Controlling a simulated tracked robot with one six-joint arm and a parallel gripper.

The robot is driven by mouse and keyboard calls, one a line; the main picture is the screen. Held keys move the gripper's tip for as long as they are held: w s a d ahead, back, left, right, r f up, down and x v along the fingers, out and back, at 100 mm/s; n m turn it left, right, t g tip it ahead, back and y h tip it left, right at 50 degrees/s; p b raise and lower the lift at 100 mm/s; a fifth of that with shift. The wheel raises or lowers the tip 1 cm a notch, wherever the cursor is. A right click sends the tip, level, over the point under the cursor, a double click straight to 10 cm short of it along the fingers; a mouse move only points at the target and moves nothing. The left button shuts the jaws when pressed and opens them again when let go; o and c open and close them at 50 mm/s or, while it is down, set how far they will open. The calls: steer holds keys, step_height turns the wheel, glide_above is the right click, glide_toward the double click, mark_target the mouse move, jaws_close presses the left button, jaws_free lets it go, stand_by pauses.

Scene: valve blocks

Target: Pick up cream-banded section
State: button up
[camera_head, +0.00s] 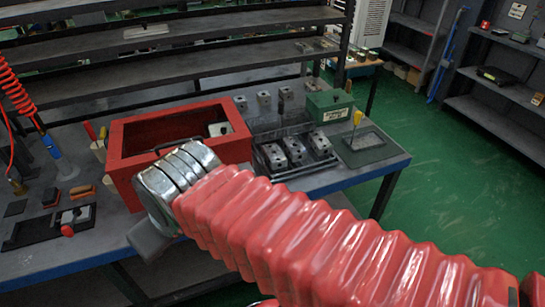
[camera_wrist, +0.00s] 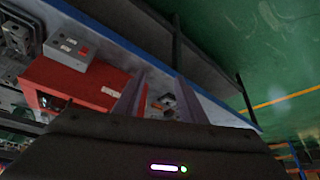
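I cannot make out a cream band on any block for certain. In the head view, several grey metal blocks (camera_head: 295,152) sit in a dark rack on the bench, right of the red open box (camera_head: 124,136). One more pale block (camera_head: 219,129) is in the right end of that box. In the wrist view, my gripper (camera_wrist: 158,84) has its two fingers apart, pointing at the bench. A small grey and orange object (camera_wrist: 166,102) shows between them, further off and too small to name.
A green box (camera_head: 329,105) and a dark pad (camera_head: 366,146) with a yellow-handled tool are at the bench's right end. Tools and small blocks lie at the left. In the wrist view, a grey box with a red button (camera_wrist: 70,46) stands near the blue bench edge.

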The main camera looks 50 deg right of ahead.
steer(key=shift+o, duration=0.8)
steer(key=shift+w+d, duration=0.3)
steer(key=shift+o, duration=1.2)
steer(key=w+d+f+m+h, duration=0.1)
steer(key=w+d, duration=0.2)
steer(key=d, duration=0.3)
steer(key=w+d+f+m+t+h, duration=0.1)
steer(key=w+d+h, duration=0.1)
steer(key=w+d, duration=0.2)
steer(key=d, duration=0.2)
steer(key=shift+w+d, duration=0.2)
steer(key=shift+d, duration=0.1)
steer(key=m+t+h, duration=0.4)
steer(key=t, duration=0.1)
glide_toward(276, 154)
steer(key=shift+v, duration=1.1)
steer(key=shift+w, duration=0.15)
steer(key=shift+x, duration=4.2)
